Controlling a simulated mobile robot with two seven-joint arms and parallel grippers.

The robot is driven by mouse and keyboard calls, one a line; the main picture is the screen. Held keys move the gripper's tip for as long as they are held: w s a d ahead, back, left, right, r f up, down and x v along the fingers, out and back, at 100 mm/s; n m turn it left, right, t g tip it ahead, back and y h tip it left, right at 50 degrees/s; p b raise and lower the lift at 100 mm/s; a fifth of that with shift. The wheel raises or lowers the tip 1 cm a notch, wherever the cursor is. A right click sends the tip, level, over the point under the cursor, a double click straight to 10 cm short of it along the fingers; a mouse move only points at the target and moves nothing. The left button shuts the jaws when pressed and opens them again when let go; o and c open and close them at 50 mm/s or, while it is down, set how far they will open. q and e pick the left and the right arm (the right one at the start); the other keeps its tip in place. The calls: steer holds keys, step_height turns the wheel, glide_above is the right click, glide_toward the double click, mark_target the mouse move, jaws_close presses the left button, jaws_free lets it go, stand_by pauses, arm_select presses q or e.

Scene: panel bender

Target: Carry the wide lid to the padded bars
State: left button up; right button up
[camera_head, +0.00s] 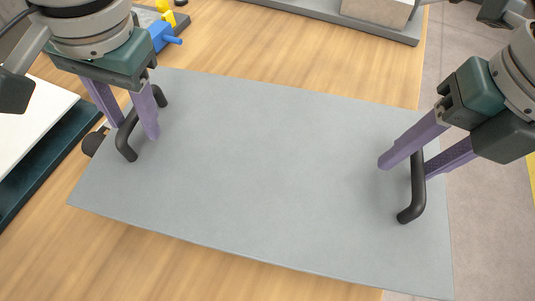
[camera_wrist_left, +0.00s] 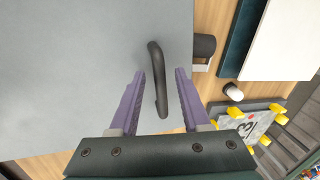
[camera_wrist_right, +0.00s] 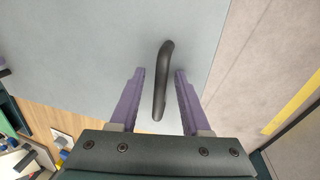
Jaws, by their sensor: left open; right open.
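The wide lid (camera_head: 270,185) is a flat grey sheet lying across the wooden table, with a black bar handle near each short end. My left gripper (camera_head: 138,125) is open, its purple fingers on either side of the left handle (camera_head: 127,140). The left wrist view shows that handle (camera_wrist_left: 156,75) between the open fingers (camera_wrist_left: 160,80). My right gripper (camera_head: 402,168) is open, its fingers on either side of the right handle (camera_head: 413,200). The right wrist view shows that handle (camera_wrist_right: 162,80) between the fingers (camera_wrist_right: 160,75). I cannot make out the padded bars.
A white panel on a dark teal base (camera_head: 60,145) stands at the left. A blue and yellow fixture (camera_head: 160,30) is at the back left. A grey plate with a block (camera_head: 375,12) lies at the back. Bare table (camera_head: 270,50) shows behind the lid.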

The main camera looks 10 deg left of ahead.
steer(key=shift+r, duration=0.15)
arm_select(q)
step_height(320, 180, up, 11)
steer(key=d, duration=0.2)
steer(key=shift+d, duration=0.15)
arm_select(e)
step_height(320, 180, up, 12)
steer(key=d, duration=0.2)
steer(key=shift+d+f, duration=0.2)
steer(key=shift+f, duration=0.05)
